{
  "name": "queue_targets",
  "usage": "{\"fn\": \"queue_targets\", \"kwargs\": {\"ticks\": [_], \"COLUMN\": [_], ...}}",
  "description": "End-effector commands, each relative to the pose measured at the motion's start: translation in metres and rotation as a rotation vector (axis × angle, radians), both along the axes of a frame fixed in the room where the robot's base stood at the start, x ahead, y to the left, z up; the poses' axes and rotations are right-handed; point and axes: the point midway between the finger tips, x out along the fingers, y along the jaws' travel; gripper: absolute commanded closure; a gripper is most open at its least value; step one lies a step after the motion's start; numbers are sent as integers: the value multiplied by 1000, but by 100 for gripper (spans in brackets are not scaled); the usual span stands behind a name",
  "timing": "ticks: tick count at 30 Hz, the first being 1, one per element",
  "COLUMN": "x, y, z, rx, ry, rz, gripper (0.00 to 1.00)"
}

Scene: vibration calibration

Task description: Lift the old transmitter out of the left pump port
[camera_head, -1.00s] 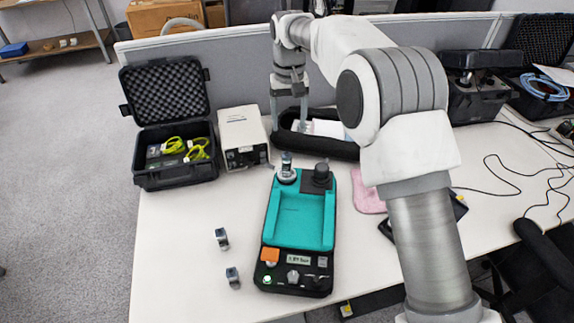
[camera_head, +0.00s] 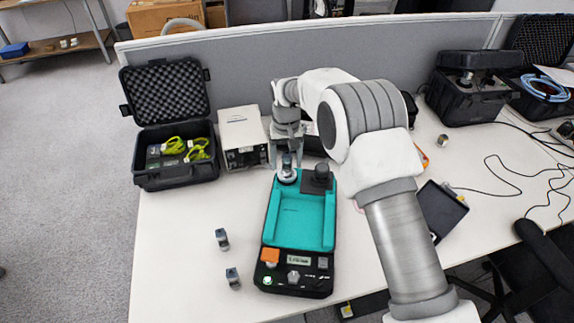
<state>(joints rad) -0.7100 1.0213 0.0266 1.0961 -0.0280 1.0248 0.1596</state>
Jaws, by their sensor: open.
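The teal and black calibration pump (camera_head: 299,222) lies on the white table. The old transmitter (camera_head: 287,163), a small grey-blue piece, stands upright in the left port at the pump's far end.
Two loose transmitters, a farther one (camera_head: 222,239) and a nearer one (camera_head: 233,278), lie left of the pump. A white box (camera_head: 241,130) and an open black case (camera_head: 172,178) stand at the back left.

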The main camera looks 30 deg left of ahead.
Motion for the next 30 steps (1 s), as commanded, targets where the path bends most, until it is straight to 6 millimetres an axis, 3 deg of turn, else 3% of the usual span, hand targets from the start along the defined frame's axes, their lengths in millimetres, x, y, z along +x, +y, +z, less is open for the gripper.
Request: {"fn": "queue_targets", "kwargs": {"ticks": [3, 10, 21, 30], "x": [0, 0, 0, 0], "y": [-1, -1, -1, -1], "z": [-14, -15, -15, -14], "rx": [-1, 1, 0, 1], "ry": [0, -1, 0, -1], "rz": [-1, 0, 0, 0], "gripper": [29, 30, 97, 100]}}
